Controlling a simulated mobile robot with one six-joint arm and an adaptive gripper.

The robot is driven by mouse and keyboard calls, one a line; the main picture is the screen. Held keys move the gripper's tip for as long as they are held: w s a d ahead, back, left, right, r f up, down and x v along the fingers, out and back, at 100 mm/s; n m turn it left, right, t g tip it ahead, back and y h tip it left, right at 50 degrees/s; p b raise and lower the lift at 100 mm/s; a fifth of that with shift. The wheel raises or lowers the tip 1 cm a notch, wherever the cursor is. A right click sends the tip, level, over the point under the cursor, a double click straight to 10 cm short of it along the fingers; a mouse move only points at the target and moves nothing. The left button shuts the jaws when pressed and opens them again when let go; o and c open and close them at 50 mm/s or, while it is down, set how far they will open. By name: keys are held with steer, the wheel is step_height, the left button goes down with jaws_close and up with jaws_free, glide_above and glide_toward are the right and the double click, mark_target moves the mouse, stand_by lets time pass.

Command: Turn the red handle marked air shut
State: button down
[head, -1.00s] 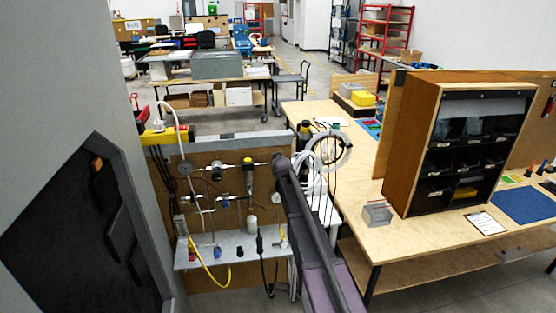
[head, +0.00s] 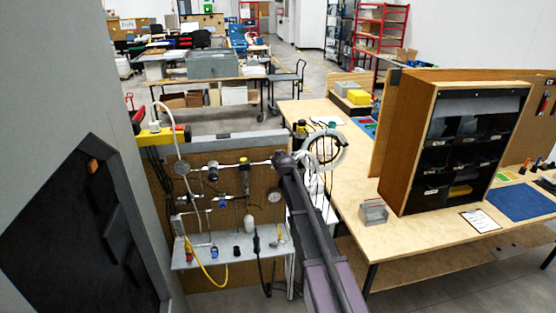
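A brown board (head: 225,172) carries metal pipes, valves, a round gauge (head: 274,196) and a dark-topped regulator (head: 245,180). I cannot make out a red handle marked air for certain; no label on the board is readable. A small red part (head: 189,250) shows at the left end of the grey shelf (head: 228,249) below the pipes. My arm reaches up from the bottom and its visible end overlaps the right end of the upper pipe (head: 225,165). My gripper is not visible; it may be hidden behind the arm. Contact cannot be judged.
A yellow hose (head: 207,276) and a black cable (head: 262,265) hang from the shelf. A grey wall panel (head: 80,80) stands close on the left. A wooden bench (head: 345,165) with a cabinet (head: 408,150) is on the right. A coiled white hose (head: 327,148) hangs beside the board.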

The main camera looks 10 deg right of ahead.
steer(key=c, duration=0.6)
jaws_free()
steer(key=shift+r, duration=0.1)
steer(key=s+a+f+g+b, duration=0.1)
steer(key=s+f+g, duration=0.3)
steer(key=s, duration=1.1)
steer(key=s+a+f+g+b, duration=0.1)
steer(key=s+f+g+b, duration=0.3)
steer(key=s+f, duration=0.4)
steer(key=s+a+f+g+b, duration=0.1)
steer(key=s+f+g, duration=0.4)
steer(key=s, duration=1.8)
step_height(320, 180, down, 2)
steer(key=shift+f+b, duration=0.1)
steer(key=shift+b, duration=0.75)
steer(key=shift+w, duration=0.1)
